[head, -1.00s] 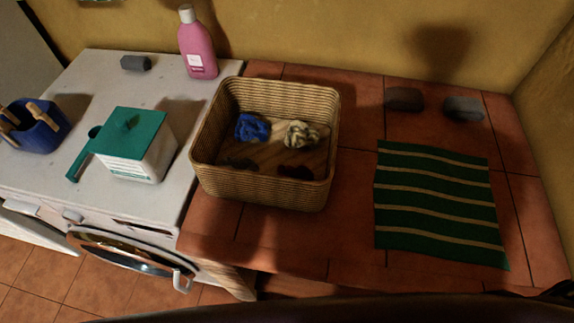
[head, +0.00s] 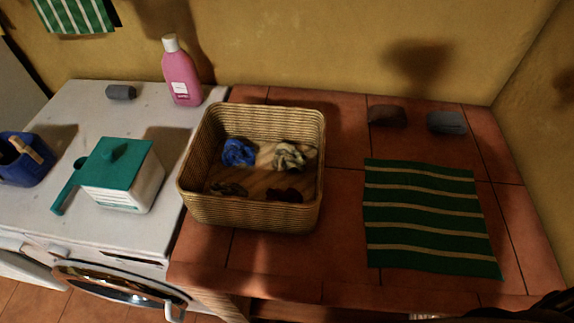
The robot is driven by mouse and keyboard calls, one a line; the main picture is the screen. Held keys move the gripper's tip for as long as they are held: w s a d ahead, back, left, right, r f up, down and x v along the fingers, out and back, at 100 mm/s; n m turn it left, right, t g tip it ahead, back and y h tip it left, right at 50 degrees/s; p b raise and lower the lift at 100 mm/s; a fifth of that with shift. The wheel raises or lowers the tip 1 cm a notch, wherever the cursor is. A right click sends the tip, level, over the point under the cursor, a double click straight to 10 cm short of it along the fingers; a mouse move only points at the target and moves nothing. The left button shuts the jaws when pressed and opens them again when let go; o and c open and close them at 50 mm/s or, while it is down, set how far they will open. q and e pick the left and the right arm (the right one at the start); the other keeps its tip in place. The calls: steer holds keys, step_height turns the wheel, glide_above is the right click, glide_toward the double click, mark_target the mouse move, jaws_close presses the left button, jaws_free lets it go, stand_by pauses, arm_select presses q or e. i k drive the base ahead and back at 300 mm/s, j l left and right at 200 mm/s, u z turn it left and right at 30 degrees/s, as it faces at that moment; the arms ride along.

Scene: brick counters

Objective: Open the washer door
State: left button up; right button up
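A pale handle (head: 175,312) sticks out at the door's right side, near the bottom edge of the picture. From this angle I cannot tell whether the door is fully closed or slightly ajar. Neither gripper is in view.
On the washer top are a green-lidded detergent box (head: 140,190), a blue peg basket (head: 22,165), a pink bottle (head: 182,78) and a grey block (head: 121,92). A wicker basket (head: 250,215) with balled socks and a striped green cloth (head: 425,218) lie on the tiled counter.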

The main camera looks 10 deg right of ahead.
mark_target(115, 286)
steer(key=j+u, duration=0.1)
steer(key=u, duration=0.3)
steer(key=j+u, duration=0.1)
steer(key=u, duration=0.25)
steer(key=j+u, duration=0.1)
steer(key=u, duration=0.3)
steer(key=j+u, duration=0.15)
steer(key=u, duration=0.2)
steer(key=k, duration=0.05)
